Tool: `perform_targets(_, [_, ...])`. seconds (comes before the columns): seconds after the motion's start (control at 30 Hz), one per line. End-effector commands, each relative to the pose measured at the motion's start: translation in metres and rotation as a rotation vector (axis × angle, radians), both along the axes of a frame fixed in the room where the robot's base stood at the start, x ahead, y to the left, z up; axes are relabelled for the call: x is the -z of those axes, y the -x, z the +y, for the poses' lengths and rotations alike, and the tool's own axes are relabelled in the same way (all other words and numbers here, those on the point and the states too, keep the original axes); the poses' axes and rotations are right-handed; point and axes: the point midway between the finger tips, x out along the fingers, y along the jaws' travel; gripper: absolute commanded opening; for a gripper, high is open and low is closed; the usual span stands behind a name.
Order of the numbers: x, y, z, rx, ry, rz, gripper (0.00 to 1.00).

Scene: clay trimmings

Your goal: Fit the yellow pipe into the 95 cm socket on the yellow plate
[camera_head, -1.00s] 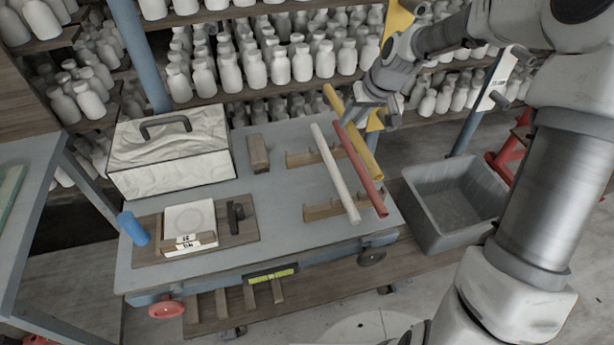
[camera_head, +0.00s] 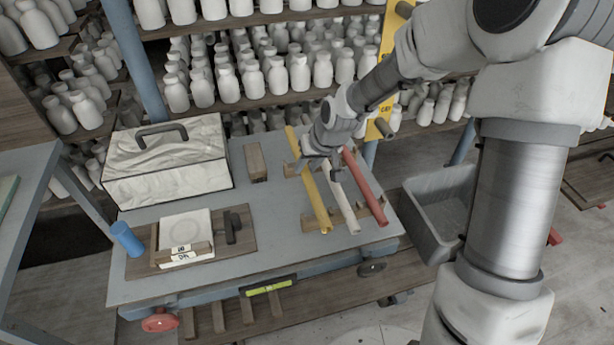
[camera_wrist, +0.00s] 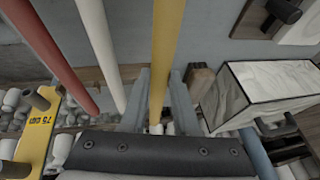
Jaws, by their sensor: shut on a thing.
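The yellow pipe (camera_head: 318,205) is in my gripper (camera_head: 312,163), over the left side of the table's pipe rests, left of the white pipe; whether it touches the rests is unclear. In the wrist view the yellow pipe (camera_wrist: 168,45) runs between the two grey fingers of my gripper (camera_wrist: 160,95), which are shut on it. The yellow plate (camera_head: 381,97) stands upright behind the table, partly hidden by my arm. In the wrist view the yellow plate (camera_wrist: 36,135) shows a "75 cm" label and brown tube-like sockets (camera_wrist: 46,97). I cannot make out a 95 cm label.
The white pipe (camera_head: 346,205) and red pipe (camera_head: 366,190) lie on wooden rests (camera_head: 318,218). A marbled box (camera_head: 165,165), wood block (camera_head: 256,163), board (camera_head: 243,232) and blue cylinder (camera_head: 126,238) occupy the table's left. A grey bin (camera_head: 428,215) stands right. Bottle shelves are behind.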

Motion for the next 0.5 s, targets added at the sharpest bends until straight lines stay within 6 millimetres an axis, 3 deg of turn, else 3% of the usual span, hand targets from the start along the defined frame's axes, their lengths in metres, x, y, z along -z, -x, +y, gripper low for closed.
perform_targets(0.27, [0.034,0.0,0.001,0.0,-0.001,0.002,0.0])
perform_targets(0.5, [0.035,0.0,0.0,0.001,0.0,0.0,0.0])
